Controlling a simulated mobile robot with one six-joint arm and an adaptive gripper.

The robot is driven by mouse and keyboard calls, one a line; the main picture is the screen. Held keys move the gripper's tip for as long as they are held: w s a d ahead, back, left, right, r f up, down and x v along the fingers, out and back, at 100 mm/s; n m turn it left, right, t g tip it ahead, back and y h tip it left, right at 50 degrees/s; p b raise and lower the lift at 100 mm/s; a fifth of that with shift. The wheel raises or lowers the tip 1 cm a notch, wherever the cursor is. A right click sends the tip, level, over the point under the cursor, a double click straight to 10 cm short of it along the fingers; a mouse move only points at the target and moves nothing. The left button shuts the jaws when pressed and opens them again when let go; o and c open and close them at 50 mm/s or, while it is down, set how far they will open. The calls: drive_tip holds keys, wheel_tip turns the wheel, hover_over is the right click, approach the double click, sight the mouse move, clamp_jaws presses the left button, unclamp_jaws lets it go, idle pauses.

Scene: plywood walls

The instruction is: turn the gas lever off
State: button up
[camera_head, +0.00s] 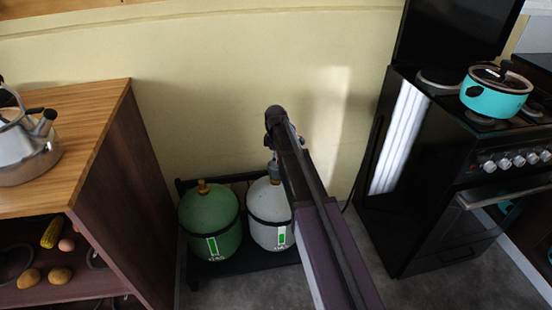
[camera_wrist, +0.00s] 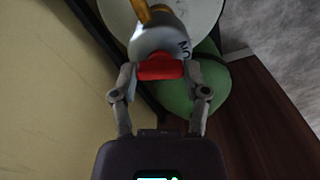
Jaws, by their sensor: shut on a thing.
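The red gas lever (camera_wrist: 160,70) shows in the wrist view on a grey-white regulator (camera_wrist: 158,42) with dark lettering and a brass-coloured stem. My gripper (camera_wrist: 160,74) has one finger at each end of the lever and is shut on it. In the head view my gripper (camera_head: 273,168) is above the white gas bottle (camera_head: 268,215), and my arm hides the lever and part of that bottle. A green gas bottle (camera_head: 210,225) with a brass-coloured valve stands to the left of the white one.
Both bottles stand on a dark rack (camera_head: 245,262) against the cream wall. A wooden cabinet (camera_head: 125,190) with a kettle (camera_head: 25,145) stands at left. A black stove (camera_head: 430,180) with a turquoise pot (camera_head: 495,97) stands at right. Floor in front is partly clear.

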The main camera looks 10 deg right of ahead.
drive_tip(key=m, duration=1.4)
idle(0.4)
drive_tip(key=o, duration=1.2)
drive_tip(key=shift+c, duration=0.2)
drive_tip(key=shift+n, duration=0.4)
